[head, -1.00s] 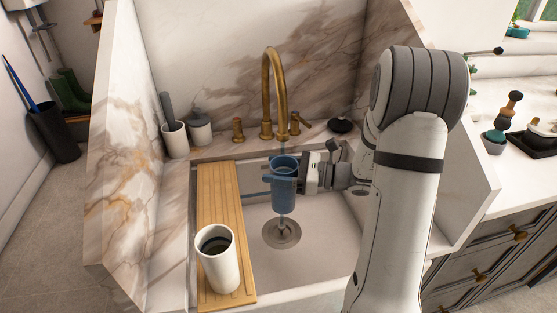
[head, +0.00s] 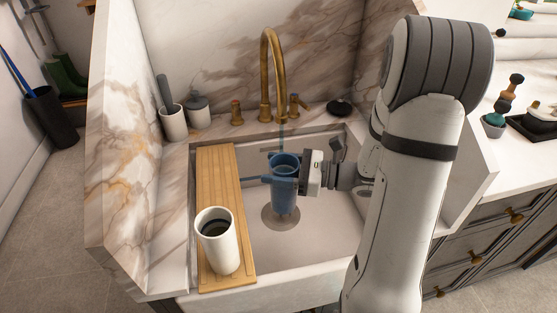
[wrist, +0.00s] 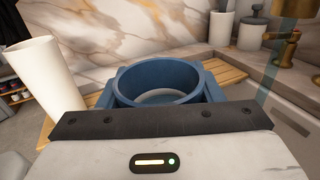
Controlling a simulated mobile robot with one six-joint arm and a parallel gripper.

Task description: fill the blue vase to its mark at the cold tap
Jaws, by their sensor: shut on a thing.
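The blue vase (head: 284,190) is upright over the sink, under the front of the brass tap (head: 266,75). Bars stick out from its left side. My gripper (head: 305,178) is shut on its right side. A thin bluish stream (head: 282,138) drops from the spout towards the vase's back rim. In the wrist view the stream (wrist: 266,100) shows to the right of the vase (wrist: 160,83), seemingly outside its rim. A pale ring shows inside the vase; the water level and the mark cannot be made out. The tap has a left handle (head: 236,112) and a right handle (head: 295,105).
A wooden board (head: 217,170) spans the sink's left side, with a white cup (head: 217,240) of dark contents on its front end. A white pot (head: 173,123) and a grey lidded jar (head: 198,112) stand behind left. The drain (head: 270,216) is partly hidden by the vase.

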